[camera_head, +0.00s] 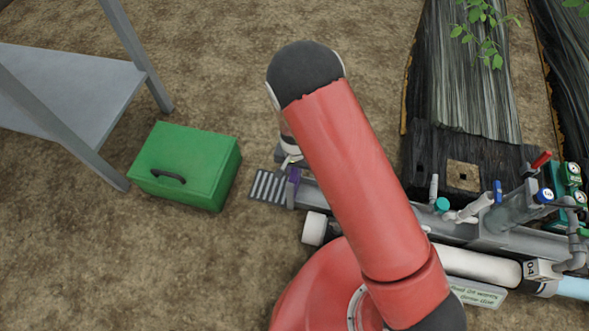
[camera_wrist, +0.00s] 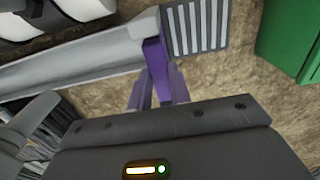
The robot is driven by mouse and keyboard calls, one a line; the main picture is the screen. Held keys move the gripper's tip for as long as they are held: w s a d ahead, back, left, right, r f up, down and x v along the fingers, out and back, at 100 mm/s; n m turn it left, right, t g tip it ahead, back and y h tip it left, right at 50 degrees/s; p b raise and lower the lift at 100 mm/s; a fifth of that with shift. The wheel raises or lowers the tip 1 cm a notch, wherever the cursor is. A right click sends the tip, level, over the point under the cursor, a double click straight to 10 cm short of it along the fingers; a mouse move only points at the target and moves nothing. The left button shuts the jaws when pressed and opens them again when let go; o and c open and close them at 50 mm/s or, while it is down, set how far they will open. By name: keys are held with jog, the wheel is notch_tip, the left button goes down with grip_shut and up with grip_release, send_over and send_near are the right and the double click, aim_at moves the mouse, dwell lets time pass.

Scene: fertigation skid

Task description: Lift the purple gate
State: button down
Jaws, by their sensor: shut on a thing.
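The purple gate (camera_head: 293,175) stands across the left end of a grey channel (camera_head: 307,192), beside a slatted grate (camera_head: 269,187). In the wrist view the purple gate (camera_wrist: 154,58) rises from the channel (camera_wrist: 85,82), with the grate (camera_wrist: 196,25) just to its right. My gripper (camera_wrist: 158,92) is at the gate and shut on its upper part; the fingers look purple-tinted and partly merge with the gate. In the head view my red arm hides most of my gripper (camera_head: 291,161). I cannot tell whether the gate's lower edge is clear of the channel floor.
A green box (camera_head: 185,165) with a black handle sits left of the grate. A grey table (camera_head: 70,85) stands at the upper left. Pipes, coloured valves (camera_head: 497,190) and a sign (camera_head: 478,294) crowd the right. Bare soil lies in front and behind.

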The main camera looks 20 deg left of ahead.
notch_tip(320, 180, up, 3)
jog(key=shift+r+p, duration=0.15)
jog(key=shift+p, duration=0.4)
jog(key=c, duration=1.3)
grip_release()
jog(key=shift+r+p, duration=0.35)
jog(key=shift+r, duration=3.4)
jog(key=shift+r, duration=0.1)
